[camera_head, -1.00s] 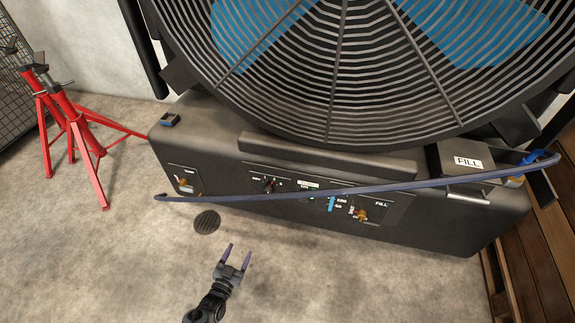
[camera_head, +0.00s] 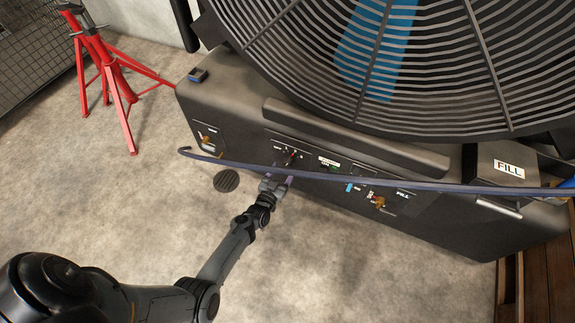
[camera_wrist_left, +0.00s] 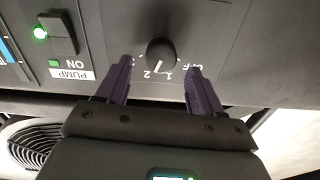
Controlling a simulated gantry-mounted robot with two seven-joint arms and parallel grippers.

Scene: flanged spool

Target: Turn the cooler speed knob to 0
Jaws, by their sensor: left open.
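The cooler (camera_head: 228,105) is a large dark unit with a round grille and a control panel low on its front. The black speed knob (camera_wrist_left: 161,51) shows in the left wrist view, with OFF, 1 and 2 printed beside it, upside down in that view. A pale line shows at the knob's edge, near the numbers; its exact setting is hard to read. In the head view the knob (camera_head: 290,156) is small. My left gripper (camera_head: 275,181) is open just in front of the panel. Its purple fingers (camera_wrist_left: 160,75) straddle the knob area, with no clear contact. My right gripper is out of view.
A long blue-purple bar (camera_head: 400,183) crosses in front of the cooler, close to my left gripper. A lit PUMP switch (camera_wrist_left: 58,38) sits beside the knob. Red stands (camera_head: 118,85) are at the left.

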